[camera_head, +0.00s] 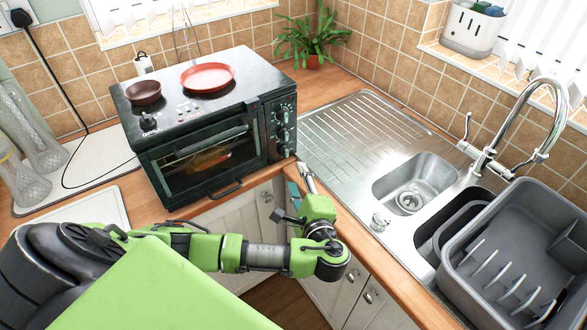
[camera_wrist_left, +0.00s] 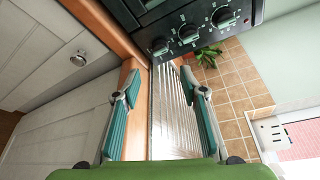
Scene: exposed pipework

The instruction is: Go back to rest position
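My left arm reaches in from the left across the front of the worktop. My left gripper (camera_head: 299,184) is near the worktop edge, just right of the oven's front corner. In the left wrist view its two teal-padded fingers (camera_wrist_left: 160,85) stand wide apart with nothing between them. The black tabletop oven (camera_head: 205,130) is close beyond the fingers, and its control knobs show at the top of the wrist view (camera_wrist_left: 188,34). I cannot tell from these frames whether a finger touches the worktop edge. My right gripper is not in view.
A red plate (camera_head: 207,77) and a brown bowl (camera_head: 143,93) sit on the oven; its door is shut. The steel sink (camera_head: 417,182), tap (camera_head: 522,115) and grey dish rack (camera_head: 520,255) lie right. White cupboards (camera_head: 345,290) are below. A potted plant (camera_head: 312,50) stands behind.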

